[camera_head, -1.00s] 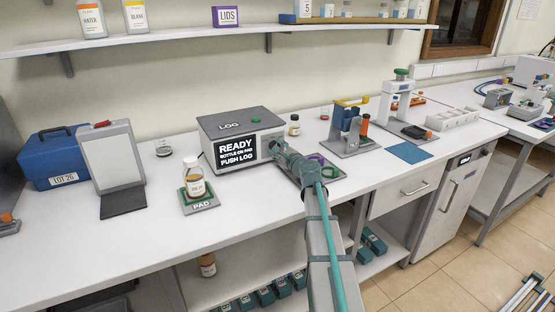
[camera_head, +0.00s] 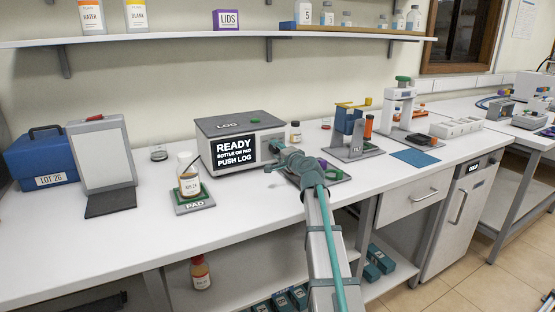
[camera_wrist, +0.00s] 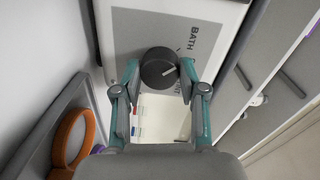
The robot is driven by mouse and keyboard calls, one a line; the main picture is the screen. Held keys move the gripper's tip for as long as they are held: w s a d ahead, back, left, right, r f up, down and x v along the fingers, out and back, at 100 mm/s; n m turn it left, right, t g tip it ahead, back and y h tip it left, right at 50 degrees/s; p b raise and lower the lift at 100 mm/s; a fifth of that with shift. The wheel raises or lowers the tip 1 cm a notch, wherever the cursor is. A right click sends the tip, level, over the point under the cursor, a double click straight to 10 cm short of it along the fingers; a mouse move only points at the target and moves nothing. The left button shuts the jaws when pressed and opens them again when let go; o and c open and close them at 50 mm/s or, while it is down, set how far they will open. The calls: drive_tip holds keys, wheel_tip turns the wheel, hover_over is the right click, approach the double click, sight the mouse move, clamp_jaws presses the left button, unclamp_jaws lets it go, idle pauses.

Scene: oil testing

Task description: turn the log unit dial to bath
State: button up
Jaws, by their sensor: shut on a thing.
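The log unit (camera_head: 238,124) is a grey box on the bench, with a black screen (camera_head: 234,151) reading "READY, BOTTLE ON PAD, PUSH LOG". My gripper (camera_wrist: 160,76) is shut on the dial, one finger on each side. In the head view my gripper (camera_head: 272,167) reaches the unit's right front and hides the dial.
A capped bottle (camera_head: 187,180) stands on the pad (camera_head: 195,206) left of the unit. A small brown bottle (camera_head: 295,132) is behind its right side. A stand with a blue block (camera_head: 349,122) is farther right. The front left bench is clear.

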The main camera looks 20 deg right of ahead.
drive_tip(key=shift+n+b, duration=0.5)
drive_tip(key=o, duration=1.1)
drive_tip(key=shift+o, duration=0.2)
drive_tip(key=s, duration=1.2)
drive_tip(key=shift+d+r, duration=0.25)
drive_tip(key=shift+r, duration=0.05)
